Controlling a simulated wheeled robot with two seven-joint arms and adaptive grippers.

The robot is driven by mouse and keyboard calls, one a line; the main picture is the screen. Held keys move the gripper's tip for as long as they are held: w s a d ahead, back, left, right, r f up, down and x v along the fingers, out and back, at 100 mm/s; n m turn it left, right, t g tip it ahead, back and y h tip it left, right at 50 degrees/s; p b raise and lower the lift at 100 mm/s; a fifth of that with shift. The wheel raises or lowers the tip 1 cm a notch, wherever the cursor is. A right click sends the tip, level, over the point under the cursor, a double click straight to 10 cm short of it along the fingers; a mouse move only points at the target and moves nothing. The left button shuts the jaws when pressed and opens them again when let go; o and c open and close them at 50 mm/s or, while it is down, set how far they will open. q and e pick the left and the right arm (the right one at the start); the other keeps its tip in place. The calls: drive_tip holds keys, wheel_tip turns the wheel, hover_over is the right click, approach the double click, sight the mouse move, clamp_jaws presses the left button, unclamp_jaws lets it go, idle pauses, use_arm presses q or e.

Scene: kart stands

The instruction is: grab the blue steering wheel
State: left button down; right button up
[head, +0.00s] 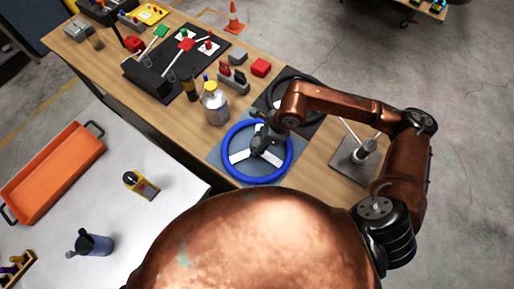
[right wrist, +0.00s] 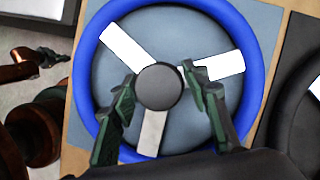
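The blue steering wheel (head: 229,165) has a blue rim, white spokes and a dark round hub. It lies flat on a grey-blue mat (head: 214,157) on the wooden bench. My right gripper (head: 262,140) is over the middle of the wheel. In the right wrist view the two dark fingers of the right gripper (right wrist: 158,82) are apart, one on each side of the hub of the blue steering wheel (right wrist: 257,75). I cannot tell whether they touch the hub.
A black steering wheel (head: 312,85) lies just beyond, partly behind my right arm. A white-labelled bottle (head: 214,104) stands close to the blue wheel. A metal plate with an upright fitting (head: 351,160) is to the right. An orange tray (head: 55,170) sits on the white table.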

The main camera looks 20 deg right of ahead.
clamp_jaws()
idle(0.3)
drive_tip(key=shift+r, duration=0.1)
idle(0.4)
